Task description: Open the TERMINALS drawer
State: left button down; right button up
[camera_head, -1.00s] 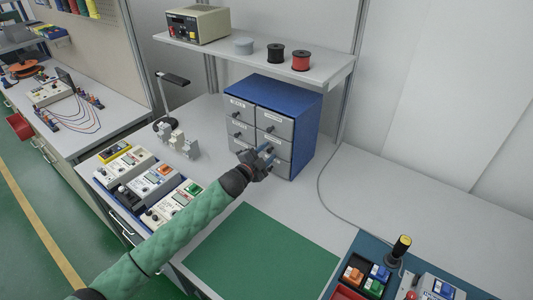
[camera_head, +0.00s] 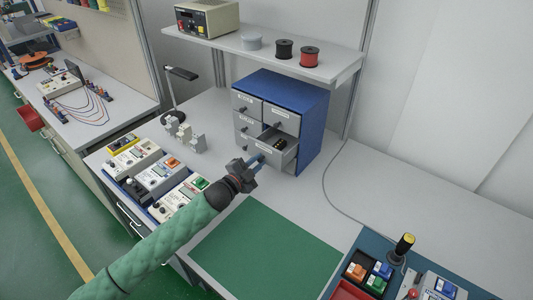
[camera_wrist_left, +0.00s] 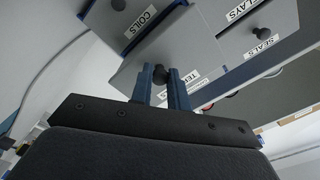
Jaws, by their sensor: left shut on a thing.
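The blue cabinet (camera_head: 312,125) with grey drawers stands on the bench. One drawer in its right column, the TERMINALS drawer (camera_head: 274,152), is pulled partly out, and small dark and yellowish items show inside. My left gripper (camera_head: 259,160) is at the front of this drawer. In the left wrist view, its two blue fingers (camera_wrist_left: 161,88) are shut on the dark round knob (camera_wrist_left: 160,74) of the drawer. The label beside the knob is partly hidden by a finger; only its first letters, "TE", read clearly. My right gripper is not in view.
Drawers labelled COILS (camera_wrist_left: 130,22) and SEALS (camera_wrist_left: 262,35) are closed. A green mat (camera_head: 265,250) lies clear in front of the cabinet. Meters (camera_head: 160,175) stand to the left, and a shelf (camera_head: 290,58) with spools hangs above.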

pick_arm(q)
jog(key=v, duration=0.3)
jog(key=shift+s+a, duration=0.2)
jog(key=shift+s, duration=0.1)
jog(key=shift+s+a, duration=0.1)
jog(key=shift+s, duration=0.05)
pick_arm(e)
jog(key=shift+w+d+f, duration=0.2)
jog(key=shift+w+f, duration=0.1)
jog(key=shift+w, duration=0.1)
